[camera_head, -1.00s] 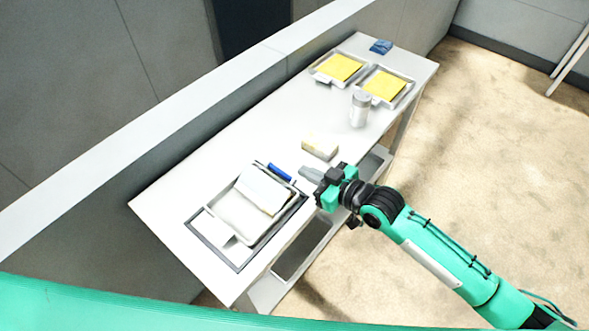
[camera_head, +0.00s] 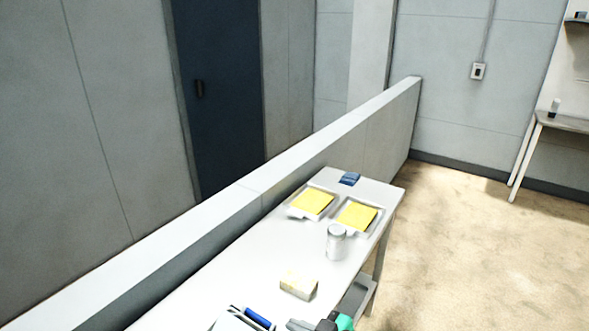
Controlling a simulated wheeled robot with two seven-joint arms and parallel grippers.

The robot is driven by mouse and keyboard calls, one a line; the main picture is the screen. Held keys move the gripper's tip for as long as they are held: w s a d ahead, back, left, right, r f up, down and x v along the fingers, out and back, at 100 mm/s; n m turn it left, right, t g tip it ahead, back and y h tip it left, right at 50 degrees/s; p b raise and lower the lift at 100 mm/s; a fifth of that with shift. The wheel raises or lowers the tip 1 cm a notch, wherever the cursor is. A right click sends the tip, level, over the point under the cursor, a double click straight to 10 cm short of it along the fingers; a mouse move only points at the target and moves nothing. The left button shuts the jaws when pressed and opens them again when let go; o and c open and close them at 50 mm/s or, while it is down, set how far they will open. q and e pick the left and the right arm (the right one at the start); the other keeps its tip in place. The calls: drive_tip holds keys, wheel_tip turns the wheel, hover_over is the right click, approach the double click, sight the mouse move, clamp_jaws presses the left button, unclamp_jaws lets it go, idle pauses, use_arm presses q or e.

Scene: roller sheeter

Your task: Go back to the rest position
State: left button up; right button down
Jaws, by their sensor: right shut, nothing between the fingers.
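My right gripper (camera_head: 312,325) shows only in part at the bottom edge of the head view, over the near end of the white table (camera_head: 222,268). It is shut and empty. Most of my right arm is below the picture. My left gripper is not in view. A dark blue cylinder (camera_head: 258,318) lies to the left of the right gripper, beside a white tray (camera_head: 232,323) that is mostly cut off. A pale yellow block (camera_head: 298,283) lies on the table just beyond the gripper, apart from it.
Two trays with yellow sheets (camera_head: 313,201) (camera_head: 357,216), a grey-lidded jar (camera_head: 336,242) and a folded blue cloth (camera_head: 350,179) stand at the table's far end. A low wall (camera_head: 262,203) runs along the table's left side. Open floor (camera_head: 480,245) lies to the right.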

drive_tip(key=s+d+f+m+g+h, duration=0.3)
drive_tip(key=s+d+f+m+h, duration=0.25)
drive_tip(key=s+d, duration=0.6)
drive_tip(key=s+d+f+m+g+h, duration=0.2)
drive_tip(key=s+d+f+m+h, duration=0.35)
drive_tip(key=s+d, duration=0.6)
wheel_tip(320, 180, down, 32)
drive_tip(key=s+a+n+g+h, duration=0.1)
drive_tip(key=n, duration=0.1)
drive_tip(key=s+d+f+g, duration=0.1)
drive_tip(key=s+d+f, duration=0.2)
drive_tip(key=s+f, duration=1.5)
drive_tip(key=shift+s, duration=0.35)
